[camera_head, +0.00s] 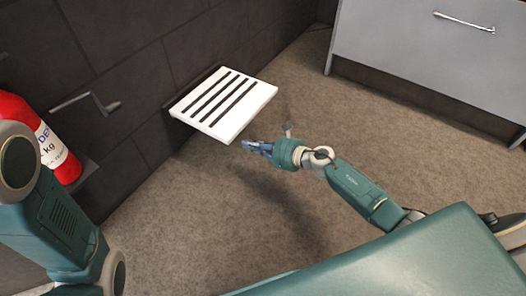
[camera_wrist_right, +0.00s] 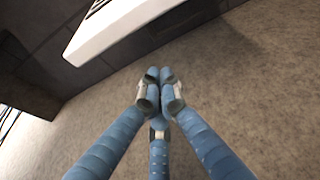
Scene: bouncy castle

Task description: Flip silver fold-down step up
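The fold-down step (camera_head: 250,101) is a pale silver-white panel with several dark slots. It sticks out roughly level from the dark tiled wall, folded down. My right gripper (camera_head: 246,146) is just beyond the step's near right corner, low and apart from it as far as I can tell. In the right wrist view the step's white edge (camera_wrist_right: 118,27) crosses the upper left, beyond the fingertips. The blue fingers of my right gripper (camera_wrist_right: 160,84) are drawn together with nothing seen between them. My left arm shows at the left, but its gripper is out of view.
A grey cabinet (camera_head: 420,45) stands at the upper right. The brown carpet (camera_head: 320,95) between step and cabinet is clear.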

